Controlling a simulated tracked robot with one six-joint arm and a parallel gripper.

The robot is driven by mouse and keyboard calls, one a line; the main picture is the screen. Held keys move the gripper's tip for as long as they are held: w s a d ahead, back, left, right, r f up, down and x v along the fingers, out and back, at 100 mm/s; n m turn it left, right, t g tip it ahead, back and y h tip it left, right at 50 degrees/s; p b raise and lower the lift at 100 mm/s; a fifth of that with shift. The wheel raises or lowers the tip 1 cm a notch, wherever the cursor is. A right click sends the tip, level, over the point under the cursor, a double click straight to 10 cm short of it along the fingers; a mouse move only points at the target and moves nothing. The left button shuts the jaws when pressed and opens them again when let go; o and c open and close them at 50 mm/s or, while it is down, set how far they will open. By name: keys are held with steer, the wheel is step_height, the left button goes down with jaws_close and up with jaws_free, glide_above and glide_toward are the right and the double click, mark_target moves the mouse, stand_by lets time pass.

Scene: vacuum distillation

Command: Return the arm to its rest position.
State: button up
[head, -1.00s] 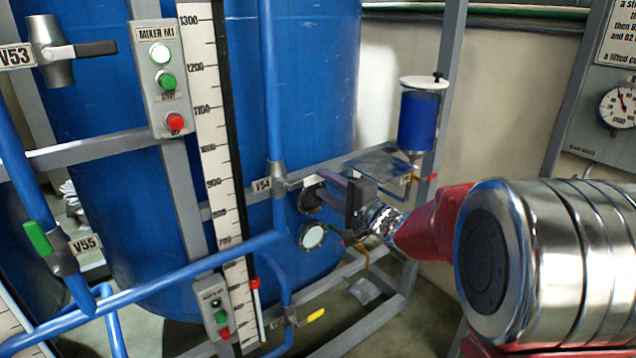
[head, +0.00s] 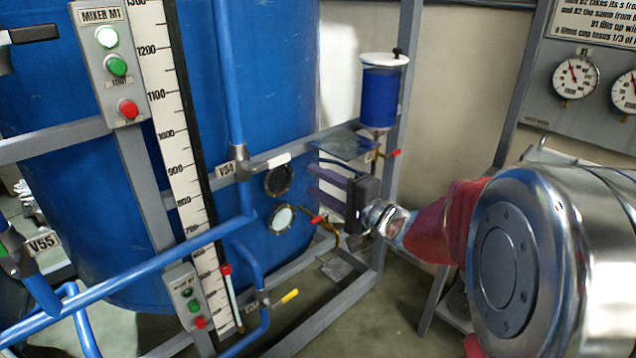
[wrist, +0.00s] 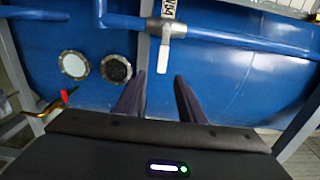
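My gripper (head: 322,182) is in the middle of the head view, with its two purple-grey fingers pointing left toward the blue tank (head: 110,180). In the wrist view the fingers of my gripper (wrist: 154,95) stand apart with nothing between them. The tank wall and the white-handled valve V54 (wrist: 166,50) show beyond the fingertips. Valve V54 also shows in the head view (head: 245,167), left of the fingers and apart from them. My red and silver arm reaches in from the right.
Two round ports (head: 281,218) sit on the tank near my fingers. A blue-filled cylinder (head: 380,95) with a red-handled tap stands just behind my gripper. Grey frame bars, blue pipes and a gauge panel (head: 590,75) surround the arm. Some floor shows at the lower middle.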

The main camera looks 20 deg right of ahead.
steer(key=d+f+n+g+h, duration=0.2)
steer(key=d+f+n+h, duration=0.1)
steer(key=d+f+h, duration=0.6)
steer(key=s+d+f+n+g+h, duration=0.2)
steer(key=s+d+f+n+g, duration=0.15)
steer(key=s+d, duration=0.2)
steer(key=s+a+n+g, duration=0.2)
steer(key=s+a+g, duration=0.1)
steer(key=s, duration=0.5)
steer(key=s+a+n+g, duration=0.2)
steer(key=s+a+g, duration=0.15)
steer(key=s, duration=0.55)
steer(key=s+a+r+n+t+y, duration=0.1)
steer(key=s+a+r, duration=0.4)
steer(key=a, duration=0.5)
steer(key=shift+s+a+r+n+t+y, duration=0.25)
steer(key=shift+s+n+t+y, duration=0.25)
steer(key=shift+s+y, duration=0.4)
